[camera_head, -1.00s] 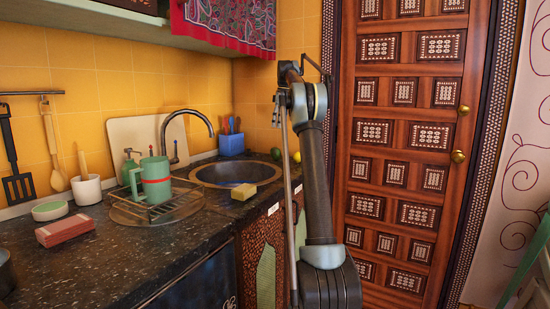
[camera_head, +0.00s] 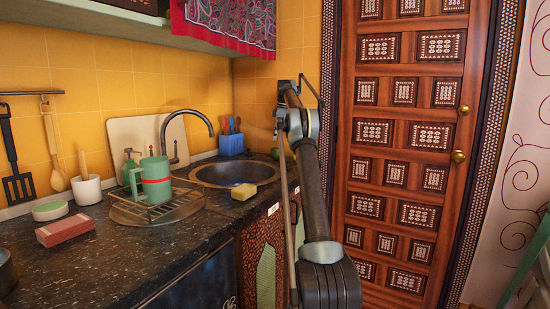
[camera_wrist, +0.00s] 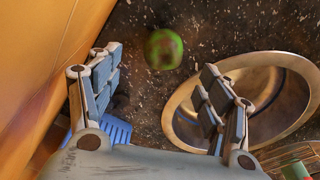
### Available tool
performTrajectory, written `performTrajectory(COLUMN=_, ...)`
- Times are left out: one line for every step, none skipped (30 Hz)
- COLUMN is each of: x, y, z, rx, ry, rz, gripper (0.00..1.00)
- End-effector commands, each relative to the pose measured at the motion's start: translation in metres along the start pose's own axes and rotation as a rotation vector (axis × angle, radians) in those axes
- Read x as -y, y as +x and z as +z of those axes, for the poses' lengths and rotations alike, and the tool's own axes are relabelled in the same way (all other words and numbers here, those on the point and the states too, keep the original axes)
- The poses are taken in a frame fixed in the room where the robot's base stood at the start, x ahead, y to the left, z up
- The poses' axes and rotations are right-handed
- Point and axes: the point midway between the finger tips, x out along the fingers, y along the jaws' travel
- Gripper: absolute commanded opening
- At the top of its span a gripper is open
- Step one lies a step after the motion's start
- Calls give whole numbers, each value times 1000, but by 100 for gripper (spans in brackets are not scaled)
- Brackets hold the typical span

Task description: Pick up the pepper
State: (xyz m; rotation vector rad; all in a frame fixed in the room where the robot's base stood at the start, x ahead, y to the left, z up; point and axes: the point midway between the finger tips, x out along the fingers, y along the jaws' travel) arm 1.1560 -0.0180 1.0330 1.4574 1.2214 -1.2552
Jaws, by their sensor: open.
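A small round green item, seemingly the pepper (camera_wrist: 164,49), lies on the dark speckled counter; it looks slightly blurred in the wrist view. In the head view the green item (camera_head: 275,154) shows at the back of the counter, right of the sink. My gripper (camera_wrist: 160,80) is open and empty, with its two fingers spread wide. The pepper appears just beyond the fingertips, between their lines, and apart from both. In the head view my arm reaches to the back corner and my gripper (camera_head: 280,126) is small there, so its fingers are hard to make out.
A blue utensil holder (camera_wrist: 115,130) stands near the left finger, by the yellow wall (camera_wrist: 40,60). A yellow sponge (camera_head: 244,191) lies at the sink's front edge. A wooden door (camera_head: 405,140) stands at the right.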

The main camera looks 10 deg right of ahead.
Motion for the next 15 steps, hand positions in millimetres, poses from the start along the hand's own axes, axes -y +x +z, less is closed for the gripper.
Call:
performTrajectory(x=0, y=6, z=0, rx=0, ry=0, rz=0, gripper=72)
performTrajectory(x=0, y=10, z=0, rx=0, ry=0, rz=0, gripper=72)
performTrajectory(x=0, y=14, z=0, rx=0, ry=0, rz=0, gripper=72)
performTrajectory(x=0, y=18, z=0, rx=0, ry=0, rz=0, gripper=72)
performTrajectory(x=0, y=21, z=0, rx=0, ry=0, rz=0, gripper=72)
performTrajectory(x=0, y=26, z=0, rx=0, ry=0, rz=0, gripper=72)
performTrajectory(x=0, y=29, z=0, rx=0, ry=0, rz=0, gripper=72)
performTrajectory(x=0, y=32, z=0, rx=0, ry=0, rz=0, gripper=72)
performTrajectory(x=0, y=36, z=0, rx=0, ry=0, rz=0, gripper=72)
performTrajectory(x=0, y=38, z=0, rx=0, ry=0, rz=0, gripper=72)
performTrajectory(x=0, y=40, z=0, rx=0, ry=0, rz=0, gripper=72)
performTrajectory(x=0, y=42, z=0, rx=0, ry=1, rz=0, gripper=72)
performTrajectory(x=0, y=43, z=0, rx=0, ry=1, rz=0, gripper=72)
performTrajectory(x=0, y=44, z=0, rx=0, ry=1, rz=0, gripper=72)
performTrajectory(x=0, y=46, z=0, rx=0, ry=1, rz=0, gripper=72)
